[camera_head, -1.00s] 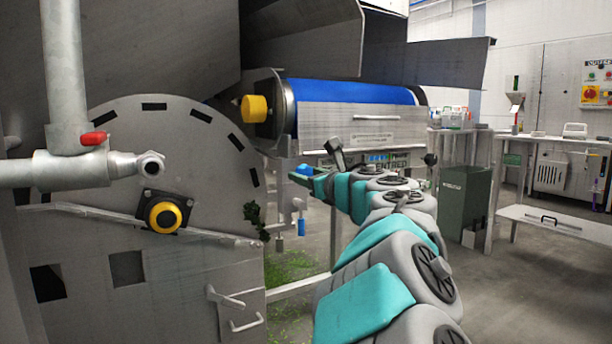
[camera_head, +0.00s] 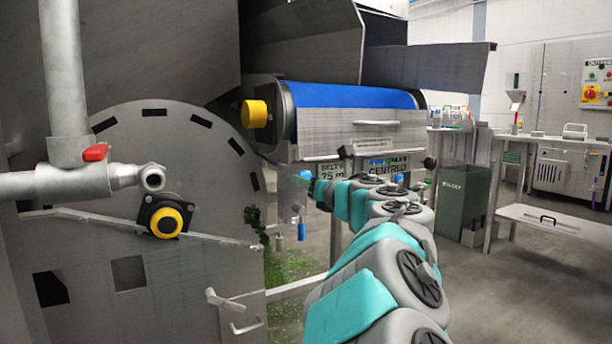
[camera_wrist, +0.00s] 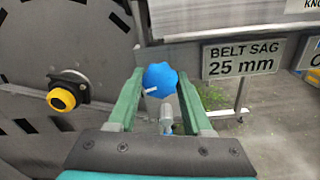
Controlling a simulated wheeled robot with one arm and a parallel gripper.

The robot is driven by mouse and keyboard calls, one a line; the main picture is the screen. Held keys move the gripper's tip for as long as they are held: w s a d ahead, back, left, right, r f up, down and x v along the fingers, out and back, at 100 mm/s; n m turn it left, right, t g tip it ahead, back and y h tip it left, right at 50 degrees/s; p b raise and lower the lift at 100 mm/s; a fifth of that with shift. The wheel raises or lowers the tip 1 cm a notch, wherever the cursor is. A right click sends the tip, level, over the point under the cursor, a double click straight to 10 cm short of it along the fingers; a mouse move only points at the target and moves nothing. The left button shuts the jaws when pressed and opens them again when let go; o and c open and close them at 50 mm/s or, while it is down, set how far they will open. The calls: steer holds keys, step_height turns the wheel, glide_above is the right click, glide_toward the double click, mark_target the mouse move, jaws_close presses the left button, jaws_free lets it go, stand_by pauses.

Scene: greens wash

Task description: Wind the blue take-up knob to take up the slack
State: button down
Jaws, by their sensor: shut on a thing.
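The blue take-up knob (camera_wrist: 161,78) shows in the wrist view, with a short white mark on its left side. My gripper (camera_wrist: 160,88) has one green finger on each side of it and is shut on it. In the head view my gripper (camera_head: 304,180) is at the far end of my arm, below the blue belt's frame; the knob there is small and hard to make out. A sign (camera_wrist: 242,60) to the right of the knob reads "BELT SAG 25 mm". A second sign (camera_head: 388,166) shows "CENTRED", partly hidden by my wrist.
A blue belt roller (camera_head: 350,95) with a yellow end cap (camera_head: 254,113) lies above the gripper. A blue-handled valve (camera_head: 301,231) hangs below. Greens lie on the floor. Open floor is at right.

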steer(key=m+p, duration=0.1)
steer(key=m, duration=0.1)
steer(key=m+p, duration=0.2)
steer(key=shift+r+m, duration=0.2)
steer(key=shift+m, duration=0.1)
steer(key=m+p, duration=0.3)
steer(key=m, duration=0.2)
steer(key=shift+p, duration=0.4)
steer(key=m+p, duration=0.4)
steer(key=m, duration=0.2)
steer(key=m+p, duration=0.2)
steer(key=m, duration=0.1)
steer(key=shift+f+m+p, duration=0.15)
steer(key=shift+m+p, duration=0.45)
steer(key=shift+m, duration=0.2)
steer(key=shift+f, duration=0.1)
steer(key=shift+c, duration=1.6)
jaws_free()
